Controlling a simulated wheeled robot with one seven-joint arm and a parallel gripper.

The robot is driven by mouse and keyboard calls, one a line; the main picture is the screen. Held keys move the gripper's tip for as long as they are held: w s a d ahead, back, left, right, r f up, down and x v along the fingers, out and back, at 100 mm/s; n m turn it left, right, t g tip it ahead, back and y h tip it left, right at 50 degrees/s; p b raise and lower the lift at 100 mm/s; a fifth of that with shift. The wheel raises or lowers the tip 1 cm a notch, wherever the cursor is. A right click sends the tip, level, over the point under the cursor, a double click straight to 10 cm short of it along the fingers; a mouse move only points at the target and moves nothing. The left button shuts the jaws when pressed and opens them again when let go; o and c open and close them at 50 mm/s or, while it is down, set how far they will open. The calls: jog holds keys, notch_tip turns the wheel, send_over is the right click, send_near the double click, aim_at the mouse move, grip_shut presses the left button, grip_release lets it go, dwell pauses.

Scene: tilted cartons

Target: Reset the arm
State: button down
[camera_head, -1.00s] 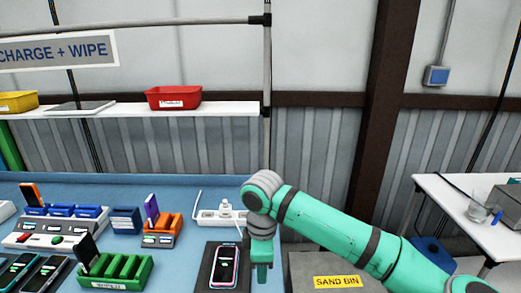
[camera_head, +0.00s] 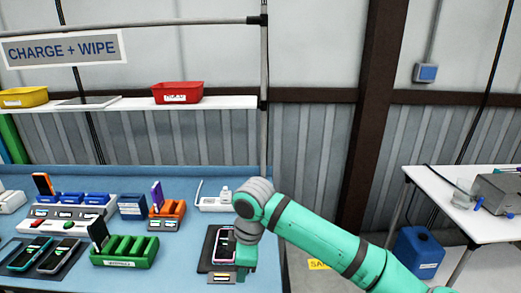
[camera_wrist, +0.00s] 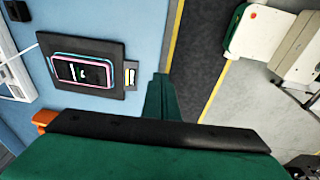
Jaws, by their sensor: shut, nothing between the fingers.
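My gripper (camera_head: 243,273) is at the end of my green arm, over the right front part of the blue table (camera_head: 185,262). In the wrist view my gripper (camera_wrist: 162,97) shows as green fingers that are together, with nothing between them. A phone with a pink and blue rim (camera_head: 224,243) lies on a black pad (camera_head: 208,250), just left of my gripper. In the wrist view the phone (camera_wrist: 82,71) is left of the fingers and apart from them. My wrist hides the right part of the pad in the head view.
A green slotted rack (camera_head: 125,252), an orange rack (camera_head: 168,213) and a white power strip (camera_head: 215,204) stand on the table. A shelf above holds a red bin (camera_head: 178,92) and a yellow bin (camera_head: 24,97). A white side table (camera_head: 460,222) and blue bin (camera_head: 417,253) are at right.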

jog(key=a+r+m+t+y, duration=0.15)
jog(key=a+y, duration=0.45)
jog(key=a, duration=0.6)
jog(key=a+r+m+t+y, duration=0.1)
jog(key=a+m+t+y, duration=0.3)
jog(key=a, duration=0.8)
jog(key=s+d+f+m+t+h, duration=0.8)
jog(key=s+d+f+m+t, duration=0.3)
jog(key=s+d+f+m, duration=0.45)
jog(key=s+d+f+n+h, duration=0.1)
jog(key=s+d, duration=0.3)
jog(key=s, duration=0.3)
jog(key=s+d+f+n+g+h, duration=0.1)
jog(key=s+d, duration=0.3)
jog(key=s, duration=0.3)
jog(key=s+d+f+h, duration=0.1)
jog(key=s+d+f, duration=0.1)
jog(key=s+d, duration=0.3)
jog(key=shift+s+n+g+h, duration=0.3)
jog(key=shift+s+n+g, duration=0.1)
jog(key=shift+s, duration=1.15)
jog(key=shift+d, duration=0.1)
